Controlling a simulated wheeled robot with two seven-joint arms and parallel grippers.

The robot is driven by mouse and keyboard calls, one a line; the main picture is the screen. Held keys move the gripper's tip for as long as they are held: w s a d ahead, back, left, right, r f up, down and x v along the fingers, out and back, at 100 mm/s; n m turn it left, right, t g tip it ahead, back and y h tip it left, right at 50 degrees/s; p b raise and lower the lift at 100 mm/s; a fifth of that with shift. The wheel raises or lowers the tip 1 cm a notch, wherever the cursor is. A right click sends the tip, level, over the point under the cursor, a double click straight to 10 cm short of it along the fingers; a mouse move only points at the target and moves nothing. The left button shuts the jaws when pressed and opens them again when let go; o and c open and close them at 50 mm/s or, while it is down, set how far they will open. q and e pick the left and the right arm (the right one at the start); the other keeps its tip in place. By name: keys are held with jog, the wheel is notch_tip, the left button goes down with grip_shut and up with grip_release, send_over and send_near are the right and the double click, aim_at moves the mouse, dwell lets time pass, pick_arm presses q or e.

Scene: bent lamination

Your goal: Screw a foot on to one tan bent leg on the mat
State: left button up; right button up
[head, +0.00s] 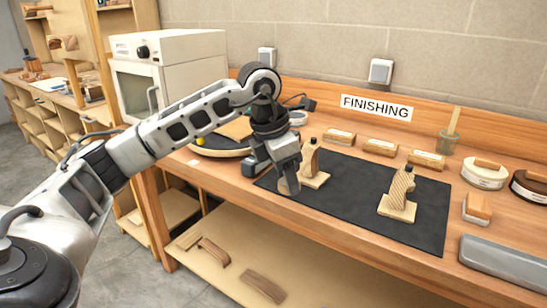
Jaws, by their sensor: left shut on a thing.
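Two tan bent legs with striped layers stand on the black mat (340,215), each on a light wooden base. One leg (309,160) is at the mat's left part, the other leg (400,186) at the right part. Each has a small black piece at its top. My left gripper (287,178) points down over the mat's left end, just left of the nearer leg. It is shut on a small grey-brown thing (291,186), mostly hidden by the fingers; I cannot tell whether it is a foot. My right gripper is out of view.
Several small labelled wooden blocks (380,147) line the mat's back edge. A round tray (215,150) is left. The mat's middle is clear.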

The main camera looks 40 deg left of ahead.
pick_arm(q)
jog(key=s+d+f+m+g+b, duration=0.1)
jog(key=s+d+f+m+g, duration=0.2)
jog(key=m, duration=1.2)
jog(key=s+d+f+m+g+y+b, duration=0.1)
jog(key=s+d+f+m+g, duration=0.2)
jog(key=d+f+m, duration=0.6)
jog(key=shift+s+d+m+y+b, duration=0.35)
jog(key=shift+s+d+m, duration=0.4)
jog(key=shift+m, duration=2.25)
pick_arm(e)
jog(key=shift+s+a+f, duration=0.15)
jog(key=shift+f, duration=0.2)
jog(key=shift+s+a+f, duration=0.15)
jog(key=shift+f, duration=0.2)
